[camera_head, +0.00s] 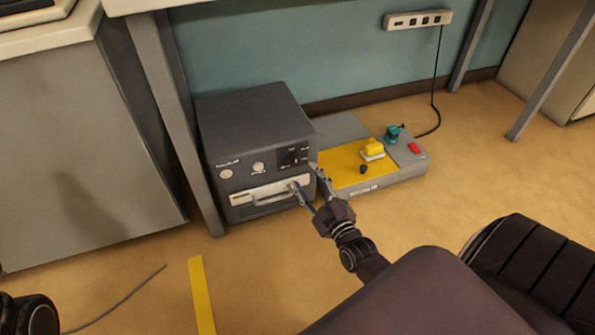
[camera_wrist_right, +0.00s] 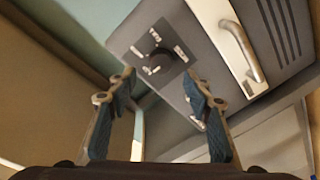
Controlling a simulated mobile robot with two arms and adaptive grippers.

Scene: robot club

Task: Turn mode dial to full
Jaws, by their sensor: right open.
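The mode dial (camera_head: 294,157) is a small black knob on a dark square panel with white markings, at the upper right of the front of a grey box (camera_head: 255,110). In the right wrist view the dial (camera_wrist_right: 160,57) shows beyond and between the fingertips. Its exact setting is too small to read. My right gripper (camera_head: 307,178) is open and empty in front of the box, a little below and right of the dial. I see no contact between the fingers and the dial. My left gripper is not in view.
A pale handle (camera_head: 272,193) crosses the box front below the dial. A grey and yellow station (camera_head: 345,172) with a red switch (camera_head: 414,148) stands at right. A table leg (camera_head: 180,120) is close at left. Yellow tape (camera_head: 201,295) and a loose cable lie on open floor.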

